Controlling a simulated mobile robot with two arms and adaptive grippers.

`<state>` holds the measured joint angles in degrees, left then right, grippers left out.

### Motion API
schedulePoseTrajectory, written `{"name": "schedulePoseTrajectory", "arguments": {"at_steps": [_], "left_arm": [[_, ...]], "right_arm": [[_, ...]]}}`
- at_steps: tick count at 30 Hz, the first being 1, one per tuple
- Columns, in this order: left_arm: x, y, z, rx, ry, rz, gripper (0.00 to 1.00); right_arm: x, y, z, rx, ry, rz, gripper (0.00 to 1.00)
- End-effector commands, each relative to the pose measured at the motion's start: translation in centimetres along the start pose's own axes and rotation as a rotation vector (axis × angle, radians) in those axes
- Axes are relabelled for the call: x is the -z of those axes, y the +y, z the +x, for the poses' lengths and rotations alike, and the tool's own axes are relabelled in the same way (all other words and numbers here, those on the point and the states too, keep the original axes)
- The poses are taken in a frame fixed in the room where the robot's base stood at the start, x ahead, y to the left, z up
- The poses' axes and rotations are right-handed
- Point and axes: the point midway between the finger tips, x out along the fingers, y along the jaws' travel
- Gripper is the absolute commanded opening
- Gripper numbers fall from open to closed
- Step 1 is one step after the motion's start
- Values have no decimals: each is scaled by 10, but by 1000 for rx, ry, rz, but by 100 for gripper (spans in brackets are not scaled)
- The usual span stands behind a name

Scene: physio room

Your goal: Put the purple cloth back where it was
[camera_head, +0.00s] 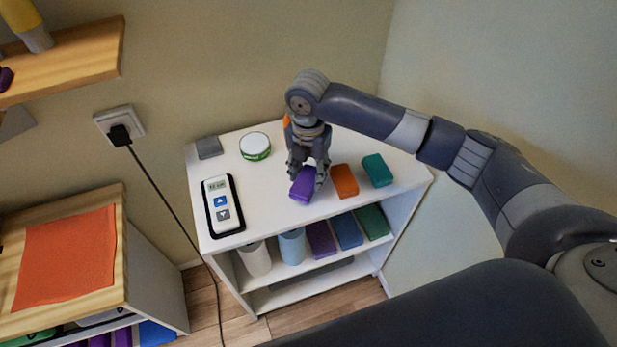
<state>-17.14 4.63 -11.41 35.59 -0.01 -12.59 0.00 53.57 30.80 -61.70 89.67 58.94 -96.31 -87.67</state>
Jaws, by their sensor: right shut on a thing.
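The purple cloth (302,187), a small folded block, is at the front of the white shelf unit's top (270,190). My right gripper (307,176) points down over it with its fingers shut on it. The fingers hide part of its upper side. I cannot tell whether the cloth touches the top or is slightly raised. An orange folded piece (344,180) lies just to its right, and a teal one (377,170) lies farther right. Another purple folded piece (321,240) is on the shelf below. My left gripper is not in view.
A remote-like device (222,205) lies on the top's left side, with a green-white round tin (255,147) and a grey block (208,147) behind. Below are bottles (292,246), a blue piece (347,230) and a green piece (371,220). A cable (170,200) hangs left.

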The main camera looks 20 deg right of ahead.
Motion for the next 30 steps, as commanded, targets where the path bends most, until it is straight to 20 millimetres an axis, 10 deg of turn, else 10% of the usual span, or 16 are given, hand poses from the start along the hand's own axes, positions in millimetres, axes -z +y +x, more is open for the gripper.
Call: {"name": "schedulePoseTrajectory", "arguments": {"at_steps": [20,21,23,30], "left_arm": [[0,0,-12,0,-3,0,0],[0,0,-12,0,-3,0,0],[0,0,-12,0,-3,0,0],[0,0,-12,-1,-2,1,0]], "right_arm": [[0,-1,38,2,0,0,20],[0,0,38,1,-1,0,52],[0,-1,38,2,0,-1,63],[0,-1,37,1,0,-1,63]]}}
